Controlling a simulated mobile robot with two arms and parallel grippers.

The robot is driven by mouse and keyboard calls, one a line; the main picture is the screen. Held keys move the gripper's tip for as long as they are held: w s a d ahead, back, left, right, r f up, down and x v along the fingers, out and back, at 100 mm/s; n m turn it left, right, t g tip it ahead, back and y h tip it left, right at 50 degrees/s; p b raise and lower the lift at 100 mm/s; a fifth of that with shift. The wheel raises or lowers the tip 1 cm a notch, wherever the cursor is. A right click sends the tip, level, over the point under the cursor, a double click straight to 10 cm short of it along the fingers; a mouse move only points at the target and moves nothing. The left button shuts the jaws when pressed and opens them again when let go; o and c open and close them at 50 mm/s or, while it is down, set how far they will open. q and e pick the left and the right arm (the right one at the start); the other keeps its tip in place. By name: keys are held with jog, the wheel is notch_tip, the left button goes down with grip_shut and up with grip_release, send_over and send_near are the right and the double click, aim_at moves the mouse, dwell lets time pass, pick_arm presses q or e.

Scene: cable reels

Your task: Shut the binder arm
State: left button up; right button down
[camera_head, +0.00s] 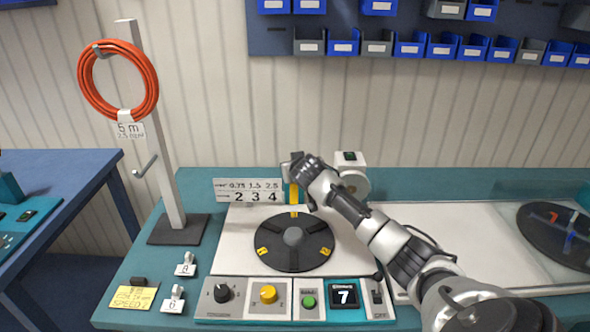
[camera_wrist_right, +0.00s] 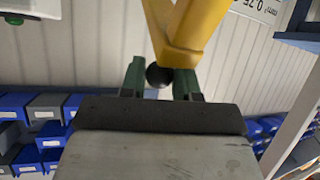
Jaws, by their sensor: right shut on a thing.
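The yellow binder arm (camera_head: 294,194) stands roughly upright behind the dark round disc (camera_head: 270,235), partly hidden by my right gripper. In the right wrist view the yellow arm (camera_wrist_right: 190,28) comes down from the top, with a black ball knob (camera_wrist_right: 158,75) at its end. My right gripper (camera_wrist_right: 160,82) is shut on the knob, which sits between its two green fingers. In the head view the right gripper (camera_head: 293,170) is at the top of the yellow arm, and its fingertips are hard to make out. My left gripper is not in view.
A control panel (camera_head: 240,312) with knobs, a green button and a display reading 7 lies in front of the disc. A white box (camera_head: 350,160) stands behind. An orange cable coil (camera_head: 150,75) hangs on a post at left. A second disc (camera_head: 545,235) is at right.

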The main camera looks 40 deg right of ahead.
aim_at(295, 202)
jog(key=s+a+f+t+h+b, duration=0.1)
jog(key=f+b, duration=0.1)
jog(key=b, duration=0.3)
jog(key=s+f+t+h+b, duration=0.1)
jog(key=f+t+b, duration=0.1)
jog(key=b, duration=0.3)
jog(key=s+a+f+n+t+b, duration=0.1)
jog(key=f+b, duration=0.3)
jog(key=b, duration=0.1)
jog(key=shift+s+a+f+t+h+b, duration=0.1)
jog(key=shift+a+f+t+h+b, duration=0.05)
jog(key=shift+a+t+h+b, duration=0.2)
jog(key=shift+f+t+b, duration=0.2)
jog(key=shift+t+b, duration=0.15)
jog(key=shift+b, duration=0.5)
jog(key=shift+f, duration=0.1)
jog(key=c, duration=0.8)
grip_release()
jog(key=v, duration=1.1)
jog(key=shift+a, duration=0.1)
jog(key=shift+f, duration=0.15)
